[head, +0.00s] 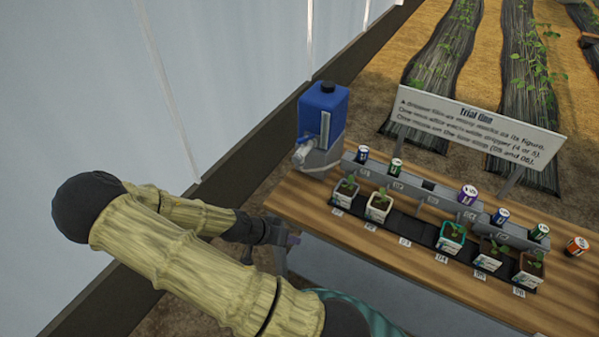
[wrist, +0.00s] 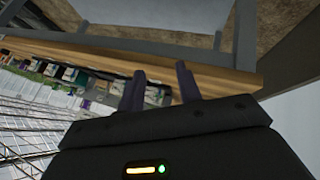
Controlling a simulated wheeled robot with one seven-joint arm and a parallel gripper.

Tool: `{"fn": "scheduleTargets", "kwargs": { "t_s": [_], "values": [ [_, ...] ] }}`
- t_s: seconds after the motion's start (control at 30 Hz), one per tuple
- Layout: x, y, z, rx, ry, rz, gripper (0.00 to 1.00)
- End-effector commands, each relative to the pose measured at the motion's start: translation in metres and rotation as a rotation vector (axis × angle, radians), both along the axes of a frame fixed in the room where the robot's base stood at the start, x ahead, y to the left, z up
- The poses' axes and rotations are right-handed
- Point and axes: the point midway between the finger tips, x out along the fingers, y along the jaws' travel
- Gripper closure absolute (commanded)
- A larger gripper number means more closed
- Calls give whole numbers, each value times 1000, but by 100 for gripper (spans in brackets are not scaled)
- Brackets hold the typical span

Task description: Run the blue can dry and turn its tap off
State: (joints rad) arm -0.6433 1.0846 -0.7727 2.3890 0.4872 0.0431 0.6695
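The blue can (head: 322,112) stands upright at the far left end of the bench, with a black cap on top and a pale level strip on its side. Its tap (head: 303,149) is low on the front left, with a small blue part and a pale body; whether it is open is too small to tell. A grey support (head: 318,160) is under it. My gripper (head: 293,239) is off the bench's left end, nearer than the can and apart from it. In the wrist view its two purple fingers (wrist: 160,88) are spread with nothing between them.
The wooden bench (head: 285,200) holds a grey rack (head: 430,196) with several small cans and a row of potted seedlings. A sign (head: 480,125) stands behind. A pale wall (head: 90,90) runs along the left.

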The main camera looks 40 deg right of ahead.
Motion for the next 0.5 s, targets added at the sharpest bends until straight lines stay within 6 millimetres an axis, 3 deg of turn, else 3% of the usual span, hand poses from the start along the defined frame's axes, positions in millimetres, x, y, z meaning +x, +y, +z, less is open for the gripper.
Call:
{"fn": "scheduleTargets", "kwargs": {
  "t_s": [0.27, 0.4, 0.5],
  "values": [
    [119, 3, -11, -44, -325, 186, 65],
    [176, -1, 4, -147, -505, 242, 65],
    [206, -7, 22, -251, -609, 244, 65]
  ]
}}
